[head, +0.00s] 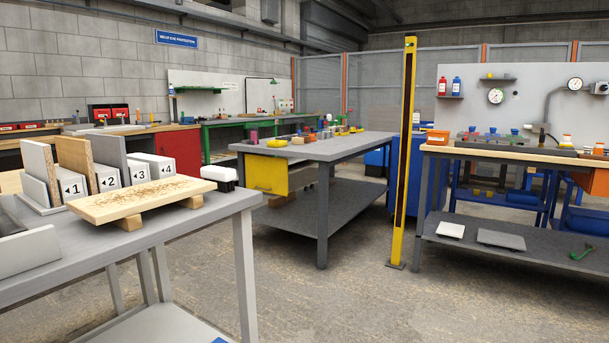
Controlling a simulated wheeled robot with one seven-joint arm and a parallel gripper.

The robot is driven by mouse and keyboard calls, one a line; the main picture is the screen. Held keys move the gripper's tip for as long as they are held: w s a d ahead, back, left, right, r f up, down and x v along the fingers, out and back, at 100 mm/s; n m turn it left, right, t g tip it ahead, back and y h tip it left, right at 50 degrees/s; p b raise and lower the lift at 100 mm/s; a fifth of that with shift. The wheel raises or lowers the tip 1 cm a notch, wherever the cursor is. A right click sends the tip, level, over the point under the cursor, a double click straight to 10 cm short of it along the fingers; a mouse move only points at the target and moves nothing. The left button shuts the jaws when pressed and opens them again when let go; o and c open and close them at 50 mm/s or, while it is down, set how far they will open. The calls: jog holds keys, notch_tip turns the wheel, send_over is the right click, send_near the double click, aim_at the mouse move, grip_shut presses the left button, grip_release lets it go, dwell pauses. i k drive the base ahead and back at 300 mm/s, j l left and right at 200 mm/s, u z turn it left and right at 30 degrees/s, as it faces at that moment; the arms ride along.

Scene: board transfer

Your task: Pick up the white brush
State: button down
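A white brush (219,174) with a dark underside lies near the far right corner of the grey table (205,222) at the left. It is just right of a wooden board (138,198) that rests on two wooden blocks and has dark specks on its top. The brush appears apart from the board. My gripper is not in view.
Upright boards (75,155) stand in a rack with white blocks numbered 1 to 4 behind the wooden board. A grey angled piece (30,250) lies at the table's left. Open floor (340,290) separates this table from a middle workbench (335,148) and a yellow post (404,150).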

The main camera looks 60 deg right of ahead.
aim_at(226, 177)
jog(key=z, duration=1.25)
jog(key=u, duration=2)
jog(key=z, duration=2)
